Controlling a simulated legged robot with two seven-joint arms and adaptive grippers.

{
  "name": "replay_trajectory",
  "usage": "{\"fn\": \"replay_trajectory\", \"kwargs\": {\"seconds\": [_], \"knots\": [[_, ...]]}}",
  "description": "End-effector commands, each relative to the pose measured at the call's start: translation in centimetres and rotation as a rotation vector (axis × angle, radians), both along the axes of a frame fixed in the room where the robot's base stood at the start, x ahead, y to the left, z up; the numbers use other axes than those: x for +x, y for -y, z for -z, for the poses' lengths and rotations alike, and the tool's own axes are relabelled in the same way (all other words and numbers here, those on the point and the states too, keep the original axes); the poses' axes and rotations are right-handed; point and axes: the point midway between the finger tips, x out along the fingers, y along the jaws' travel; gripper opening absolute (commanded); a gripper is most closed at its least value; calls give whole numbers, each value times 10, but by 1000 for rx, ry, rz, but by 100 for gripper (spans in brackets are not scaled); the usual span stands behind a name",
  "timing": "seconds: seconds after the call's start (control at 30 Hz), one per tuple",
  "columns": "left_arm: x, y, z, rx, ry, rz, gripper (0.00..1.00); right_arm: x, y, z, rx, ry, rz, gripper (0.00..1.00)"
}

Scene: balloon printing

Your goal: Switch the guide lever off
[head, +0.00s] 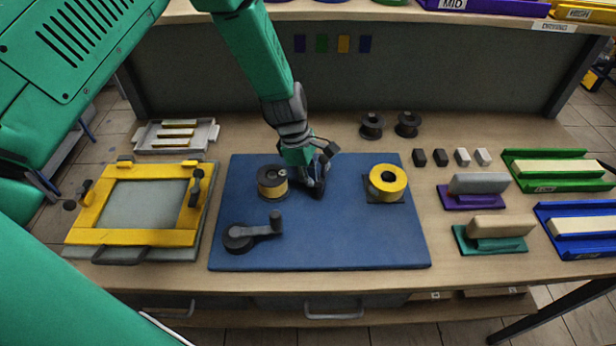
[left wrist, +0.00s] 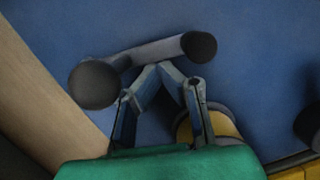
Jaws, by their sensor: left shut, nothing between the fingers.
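A dark crank-shaped lever (head: 262,230), probably the guide lever, is mounted on the front left of the blue board (head: 340,245). Its arm points right and ends in an upright knob. In the left wrist view the lever (left wrist: 150,52) lies just beyond my fingertips; I cannot tell whether they touch it. My left gripper (head: 318,188) points down over the board, behind and right of the lever. In the left wrist view its fingertips (left wrist: 160,67) meet, shut and empty. My right gripper is not in view.
A dark and yellow spool (head: 272,183) stands close left of my gripper. A yellow spool (head: 388,181) sits at the board's right. A yellow frame (head: 88,222) lies left. Stamps, small blocks and trays fill the right side. The board's front middle is clear.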

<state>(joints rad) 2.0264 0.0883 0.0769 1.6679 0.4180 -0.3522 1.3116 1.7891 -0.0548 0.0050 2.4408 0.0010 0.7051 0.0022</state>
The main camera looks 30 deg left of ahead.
Motion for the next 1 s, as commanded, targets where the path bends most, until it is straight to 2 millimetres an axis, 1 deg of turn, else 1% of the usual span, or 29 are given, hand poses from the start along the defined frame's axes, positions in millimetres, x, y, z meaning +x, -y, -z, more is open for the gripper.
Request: {"fn": "replay_trajectory", "kwargs": {"seconds": [0.17, 0.27, 0.37, 0.6, 0.73, 0.9, 1.0], "knots": [[0, 1, -1, 5, 0, 0, 0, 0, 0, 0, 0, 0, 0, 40], [0, 1, -6, 7, 2, -1, 0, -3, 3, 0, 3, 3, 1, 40], [0, -4, -18, 7, 4, -1, 0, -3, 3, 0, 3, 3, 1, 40], [-1, -25, -66, -2, 4, -3, 0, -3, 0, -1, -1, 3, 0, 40], [-2, -35, -88, -7, 3, -1, 0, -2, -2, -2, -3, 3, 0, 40], [-3, -39, -107, -6, 0, -1, 0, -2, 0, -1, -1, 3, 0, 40], [-4, -39, -111, -6, -2, 0, 0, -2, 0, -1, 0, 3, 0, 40]]}}
